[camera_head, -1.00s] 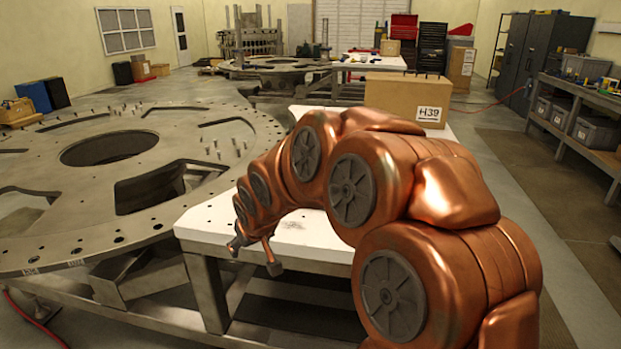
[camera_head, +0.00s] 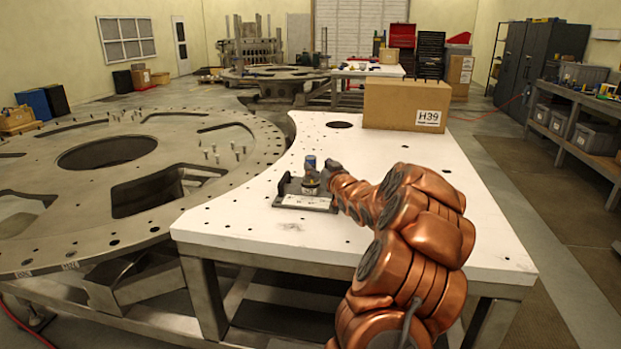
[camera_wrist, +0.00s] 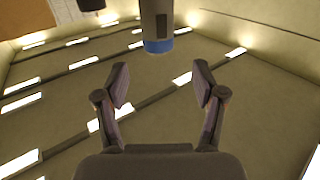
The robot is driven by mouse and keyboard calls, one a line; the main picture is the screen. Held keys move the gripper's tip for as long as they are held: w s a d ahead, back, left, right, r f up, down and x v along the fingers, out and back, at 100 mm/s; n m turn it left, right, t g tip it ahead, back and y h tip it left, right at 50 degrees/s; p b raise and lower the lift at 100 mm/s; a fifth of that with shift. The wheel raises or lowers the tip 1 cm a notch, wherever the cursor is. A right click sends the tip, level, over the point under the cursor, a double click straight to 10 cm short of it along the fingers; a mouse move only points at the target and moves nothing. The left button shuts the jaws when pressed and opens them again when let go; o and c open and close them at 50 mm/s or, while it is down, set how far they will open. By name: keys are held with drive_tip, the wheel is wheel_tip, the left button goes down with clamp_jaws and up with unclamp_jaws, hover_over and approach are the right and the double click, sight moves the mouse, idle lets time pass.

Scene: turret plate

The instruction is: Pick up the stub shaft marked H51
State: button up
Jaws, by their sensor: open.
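A short upright shaft with a blue top (camera_head: 311,163) stands in a dark holder (camera_head: 291,188) on the white table. The label on the holder's front is too small to read, so I cannot confirm H51. My gripper (camera_head: 328,172) is just right of the shaft at about its height in the head view. In the wrist view my gripper (camera_wrist: 160,85) is open and empty, with its two fingers spread. A dark cylinder with a blue band (camera_wrist: 157,28) shows at the top middle there, beyond the fingertips and apart from them.
The white table (camera_head: 235,215) has several small holes and a larger dark hole. A cardboard box marked H39 (camera_head: 395,102) stands at its back right. A large grey ring plate (camera_head: 60,225) lies to the left with several upright pins.

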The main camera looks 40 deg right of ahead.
sight(313, 160)
drive_tip(key=shift+p+x, duration=1.55)
drive_tip(key=shift+x, duration=2.3)
drive_tip(key=shift+d+f, duration=0.15)
drive_tip(key=shift+c, duration=0.4)
clamp_jaws()
